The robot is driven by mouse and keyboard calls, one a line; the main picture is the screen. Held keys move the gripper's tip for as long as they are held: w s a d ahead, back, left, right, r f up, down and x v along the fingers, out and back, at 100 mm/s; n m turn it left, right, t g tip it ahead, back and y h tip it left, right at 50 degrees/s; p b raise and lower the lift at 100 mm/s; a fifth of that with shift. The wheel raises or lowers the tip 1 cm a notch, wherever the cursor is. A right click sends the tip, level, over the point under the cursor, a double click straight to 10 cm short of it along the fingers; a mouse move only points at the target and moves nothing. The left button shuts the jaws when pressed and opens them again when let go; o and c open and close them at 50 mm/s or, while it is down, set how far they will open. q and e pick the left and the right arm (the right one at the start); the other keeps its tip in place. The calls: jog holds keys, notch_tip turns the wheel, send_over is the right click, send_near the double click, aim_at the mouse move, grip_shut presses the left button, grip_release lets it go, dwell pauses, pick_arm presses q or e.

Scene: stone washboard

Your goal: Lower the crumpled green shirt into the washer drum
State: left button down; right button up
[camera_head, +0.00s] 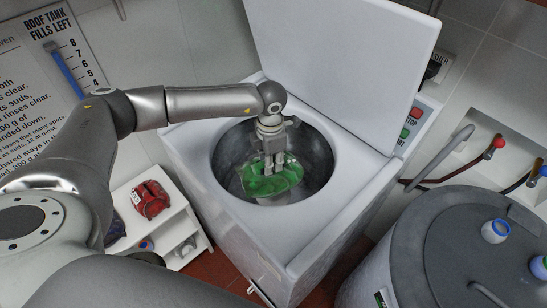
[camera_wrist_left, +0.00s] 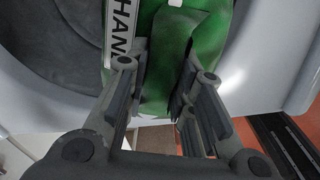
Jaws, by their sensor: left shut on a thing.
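The crumpled green shirt (camera_head: 272,184) hangs in the round opening of the white washer (camera_head: 190,160), with the grey metal drum wall (camera_head: 318,160) around it. My left gripper (camera_head: 274,163) points down into the opening and is shut on the shirt. In the left wrist view, the green shirt (camera_wrist_left: 178,55) sits between the two fingers of the left gripper (camera_wrist_left: 165,82), and a white label with black letters shows beside it. Whether the shirt touches the drum floor is hidden. My right gripper is not in view.
The washer's white lid (camera_head: 345,55) stands open behind the drum. Red and green buttons (camera_head: 411,119) are at its right. A grey round-lidded tank (camera_head: 460,245) stands at the right. A white shelf (camera_head: 170,225) with a red folded cloth (camera_head: 151,199) stands at the left.

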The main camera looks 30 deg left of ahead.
pick_arm(q)
jog(key=f+b, duration=0.1)
jog(key=f, duration=0.1)
jog(key=f+b, duration=0.1)
jog(key=f, duration=0.1)
jog(key=f+b, duration=0.1)
jog(key=f, duration=0.1)
jog(key=shift+s+d+f+b, duration=0.3)
jog(key=shift+s, duration=0.05)
notch_tip(320, 180, down, 15)
jog(key=b, duration=0.9)
jog(key=shift+w+b, duration=0.15)
jog(key=shift+b, duration=0.15)
jog(key=shift+a+r, duration=0.1)
jog(key=c, duration=1.1)
grip_release()
jog(key=shift+r, duration=0.1)
jog(key=shift+a+r, duration=0.1)
jog(key=shift+r, duration=0.15)
